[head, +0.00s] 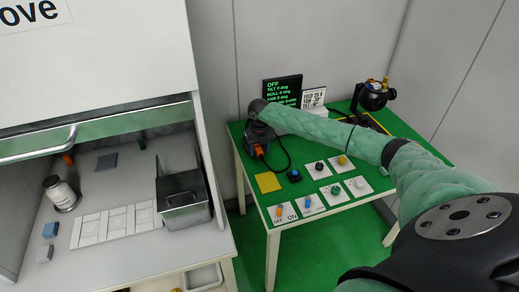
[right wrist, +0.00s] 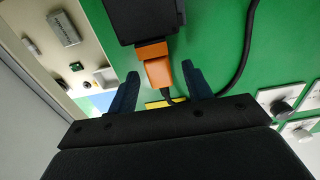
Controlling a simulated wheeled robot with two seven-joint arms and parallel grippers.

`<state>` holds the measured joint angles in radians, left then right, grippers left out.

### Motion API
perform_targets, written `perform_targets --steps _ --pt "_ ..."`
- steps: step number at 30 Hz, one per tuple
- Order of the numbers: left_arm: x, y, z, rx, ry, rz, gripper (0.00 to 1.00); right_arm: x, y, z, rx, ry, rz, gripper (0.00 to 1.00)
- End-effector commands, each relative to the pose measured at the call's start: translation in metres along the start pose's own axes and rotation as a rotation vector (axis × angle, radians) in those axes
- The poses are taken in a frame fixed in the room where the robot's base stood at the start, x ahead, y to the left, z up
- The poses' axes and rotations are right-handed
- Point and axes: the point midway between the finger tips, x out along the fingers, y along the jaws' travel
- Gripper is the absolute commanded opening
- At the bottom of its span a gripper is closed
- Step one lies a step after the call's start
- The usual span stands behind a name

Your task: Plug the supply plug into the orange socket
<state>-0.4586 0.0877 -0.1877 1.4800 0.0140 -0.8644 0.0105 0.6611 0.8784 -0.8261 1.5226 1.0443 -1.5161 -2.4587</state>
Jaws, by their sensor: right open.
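In the right wrist view an orange socket (right wrist: 151,50) is on the side of a dark box (right wrist: 143,18). An orange plug (right wrist: 159,72) sits up against the socket, in line with it; I cannot tell how deep it is seated. A black cable (right wrist: 246,55) shows beside them. In the head view the orange parts (head: 259,151) are small, at the left side of the green table. My right gripper (right wrist: 160,70) is open, its two dark blue fingers on either side of the plug with visible gaps. My left gripper is not in view.
The green table (head: 335,205) carries a display (head: 283,91), several switch and knob panels (head: 324,170), a yellow square (head: 268,182) and a black device (head: 372,97). A white cabinet with a metal bin (head: 183,193) stands to the left.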

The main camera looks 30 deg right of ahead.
Motion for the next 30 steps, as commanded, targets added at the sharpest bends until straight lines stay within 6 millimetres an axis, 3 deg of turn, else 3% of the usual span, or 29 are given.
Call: perform_targets --steps 10,20,30 --pt "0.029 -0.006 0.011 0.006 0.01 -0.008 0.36 0.0 0.0 0.0 0.0 0.0 0.0 0.5" --pt "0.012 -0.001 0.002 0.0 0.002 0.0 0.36 -0.022 0.0 0.0 0.0 -0.001 0.0 0.5" --pt "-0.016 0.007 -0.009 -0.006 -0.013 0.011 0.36 -0.059 0.0 0.001 -0.001 -0.002 0.0 0.5"
